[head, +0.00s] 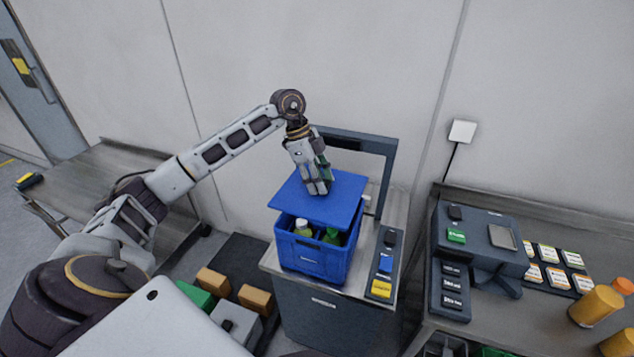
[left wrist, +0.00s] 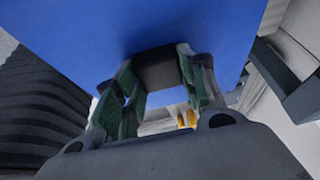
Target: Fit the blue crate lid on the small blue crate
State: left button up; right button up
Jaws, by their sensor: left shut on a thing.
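The blue crate lid (head: 337,205) is a flat blue panel above the small blue crate (head: 318,263). My left gripper (head: 318,189) is over the lid, pointing down, shut on the lid's grip. In the left wrist view the lid (left wrist: 130,25) fills the top, and a dark block (left wrist: 158,68) lies between the green-padded fingers (left wrist: 155,95). The lid is apart from the crate at the front, leaving a gap. A green-capped bottle (head: 303,227) and a green item (head: 331,236) show in the crate through this gap. The crate's back rim is hidden. My right gripper is not in view.
The crate stands on a metal-topped stand (head: 333,296) under a dark frame (head: 358,142). A control strip (head: 385,262) lies to its right. A bench (head: 540,225) with a dark device (head: 487,240) stands further right. Boxes (head: 255,299) lie below left.

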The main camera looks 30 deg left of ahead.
pick_arm(q)
jog(key=shift+w+d+r, duration=0.1)
jog(key=shift+w, duration=0.05)
jog(key=shift+n, duration=0.3)
dwell(0.3)
jog(key=shift+f+b, duration=0.55)
jog(key=shift+f, duration=0.15)
jog(key=shift+f+b, duration=1.1)
jog(key=shift+f, duration=0.15)
jog(key=shift+f+b, duration=0.65)
jog(key=shift+f, duration=0.15)
